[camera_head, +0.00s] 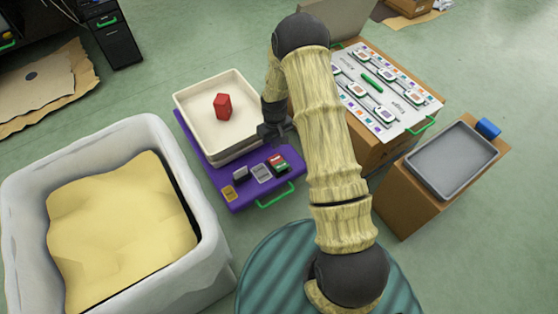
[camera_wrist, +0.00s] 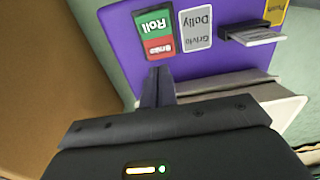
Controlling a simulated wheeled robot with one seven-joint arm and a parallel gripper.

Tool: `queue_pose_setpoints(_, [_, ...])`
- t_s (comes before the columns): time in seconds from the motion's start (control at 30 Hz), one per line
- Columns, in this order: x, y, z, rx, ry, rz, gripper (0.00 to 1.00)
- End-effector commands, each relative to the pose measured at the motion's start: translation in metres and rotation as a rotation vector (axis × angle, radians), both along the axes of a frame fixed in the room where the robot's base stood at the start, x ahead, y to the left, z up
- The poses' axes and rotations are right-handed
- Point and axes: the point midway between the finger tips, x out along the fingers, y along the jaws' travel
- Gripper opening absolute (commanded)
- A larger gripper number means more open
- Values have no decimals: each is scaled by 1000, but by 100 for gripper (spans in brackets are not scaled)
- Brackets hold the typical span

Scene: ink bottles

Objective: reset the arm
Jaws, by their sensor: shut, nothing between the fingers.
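My gripper (camera_head: 281,137) hangs near the right edge of the cream tray (camera_head: 184,110), above the purple table (camera_head: 292,198). Its two dark fingers (camera_wrist: 157,88) are together with nothing between them in the wrist view. My arm reaches from the front up over the scene and bends down at the elbow. A red bottle-like block (camera_head: 223,106) stands in the cream tray, apart from the gripper. In the wrist view the fingertips point towards a red and green label (camera_wrist: 156,34); whether they touch anything is hard to tell.
A grey label (camera_wrist: 195,28) and a dark holder (camera_wrist: 250,34) lie on the purple surface. A white bin (camera_head: 150,128) stands left. A white board (camera_head: 402,84) on cardboard and a grey tray (camera_head: 452,160) stand right, beside a blue block (camera_head: 488,128).

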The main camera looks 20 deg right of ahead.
Motion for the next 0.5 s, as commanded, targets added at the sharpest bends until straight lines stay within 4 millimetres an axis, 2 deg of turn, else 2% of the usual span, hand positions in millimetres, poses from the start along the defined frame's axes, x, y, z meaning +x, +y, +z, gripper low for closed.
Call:
queue_pose_setpoints(0.37, [0,0,1,0,-1,0,0])
queue_pose_setpoints(0.47, [-1,0,14,-1,-7,-5,0])
queue_pose_setpoints(0.5, [-2,0,25,-2,-11,-10,0])
